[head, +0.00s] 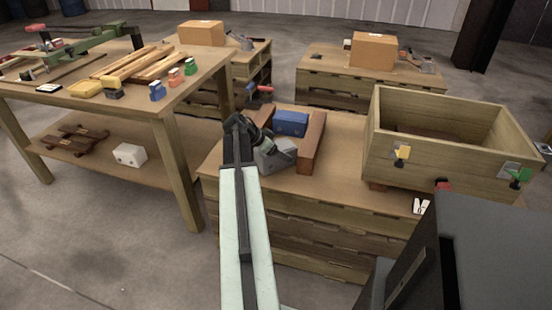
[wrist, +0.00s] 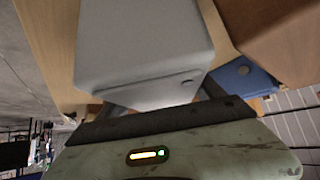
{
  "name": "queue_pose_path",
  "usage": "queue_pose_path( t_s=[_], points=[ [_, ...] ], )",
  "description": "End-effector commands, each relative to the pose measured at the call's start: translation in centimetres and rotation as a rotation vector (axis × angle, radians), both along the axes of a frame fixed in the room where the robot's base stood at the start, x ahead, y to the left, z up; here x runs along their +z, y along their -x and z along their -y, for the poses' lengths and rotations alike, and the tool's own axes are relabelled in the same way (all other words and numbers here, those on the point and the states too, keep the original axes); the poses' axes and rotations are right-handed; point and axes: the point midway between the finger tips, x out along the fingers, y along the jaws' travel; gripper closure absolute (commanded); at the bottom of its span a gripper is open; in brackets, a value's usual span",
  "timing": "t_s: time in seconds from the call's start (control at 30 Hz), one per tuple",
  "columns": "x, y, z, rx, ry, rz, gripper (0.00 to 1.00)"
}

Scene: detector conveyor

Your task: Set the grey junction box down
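The grey junction box (head: 275,156) is tilted at the end of my arm, over the left part of the near pallet-stack top (head: 340,178). My gripper (head: 260,142) appears shut on it. In the wrist view the box (wrist: 145,50) fills the top middle, with my gripper (wrist: 155,103) right up against it and a dark finger along its right side. The far ends of the fingers are hidden by the box. I cannot tell whether the box touches the surface below.
A blue box (head: 290,123) sits just behind, between two brown blocks, the right one (head: 313,142) close to the grey box. A large wooden crate (head: 433,170) stands on the right. A cluttered workbench (head: 150,108) is on the left. The front middle of the pallet top is clear.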

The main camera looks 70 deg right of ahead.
Motion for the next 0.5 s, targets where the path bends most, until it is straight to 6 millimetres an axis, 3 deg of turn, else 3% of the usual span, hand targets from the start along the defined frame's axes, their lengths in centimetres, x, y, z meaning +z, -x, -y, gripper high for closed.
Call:
queue_pose_path(
  t_s=[0.03,0.2,0.5],
  points=[
    [0.01,0.01,0.0,0.0,0.0,0.0,0.47],
    [0.01,0.04,0.01,-0.001,0.0,-0.001,0.95],
    [0.18,0.1,0.05,-0.001,0.001,-0.002,0.96]
  ],
)
